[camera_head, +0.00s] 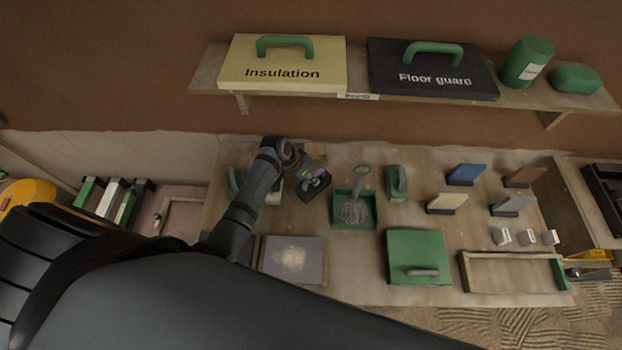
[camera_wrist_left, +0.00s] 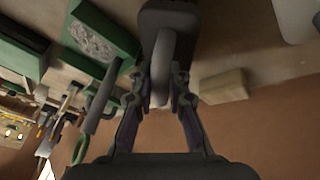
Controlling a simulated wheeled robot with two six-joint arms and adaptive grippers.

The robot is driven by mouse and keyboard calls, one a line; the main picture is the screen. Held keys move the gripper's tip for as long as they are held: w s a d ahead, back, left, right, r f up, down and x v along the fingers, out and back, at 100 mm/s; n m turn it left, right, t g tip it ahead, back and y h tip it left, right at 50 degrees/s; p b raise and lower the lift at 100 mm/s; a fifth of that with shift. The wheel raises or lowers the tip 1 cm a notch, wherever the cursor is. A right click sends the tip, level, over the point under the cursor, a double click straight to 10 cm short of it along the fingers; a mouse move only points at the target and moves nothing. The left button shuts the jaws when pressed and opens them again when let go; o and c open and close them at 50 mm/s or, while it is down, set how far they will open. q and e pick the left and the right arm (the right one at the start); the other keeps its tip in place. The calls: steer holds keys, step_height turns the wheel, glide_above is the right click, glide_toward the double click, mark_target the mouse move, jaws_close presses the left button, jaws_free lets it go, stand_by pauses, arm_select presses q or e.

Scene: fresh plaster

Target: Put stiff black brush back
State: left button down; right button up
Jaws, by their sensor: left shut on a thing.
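My left gripper (camera_head: 312,181) is over the left part of the workbench, just left of the green tray. It also shows in the left wrist view (camera_wrist_left: 160,88), where its fingers are closed around the grey handle of a dark brush (camera_wrist_left: 165,20). The brush body is dark and blocky, beyond the fingertips; its bristles cannot be made out. In the head view the brush is mostly lost against the dark gripper, and I cannot tell whether it touches the bench. My right gripper is in neither view.
The wooden workbench (camera_head: 330,150) carries a green tray (camera_head: 341,216) with a loop-handled tool, a green float (camera_head: 397,183), a green lidded box (camera_head: 418,245), several coloured blocks and an open wooden tray (camera_head: 510,255). A wall shelf (camera_head: 210,70) holds boxes above.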

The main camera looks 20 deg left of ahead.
arm_select(q)
steer(key=shift+w+f, duration=0.1)
steer(key=shift+f, duration=0.5)
steer(key=shift+f, duration=0.1)
steer(key=c, duration=1.3)
jaws_free()
steer(key=shift+a+r, duration=0.1)
steer(key=shift+r, duration=0.2)
steer(key=b+v, duration=0.1)
steer(key=v, duration=1)
steer(key=shift+s+a+r, duration=0.15)
steer(key=shift+s+r, duration=0.1)
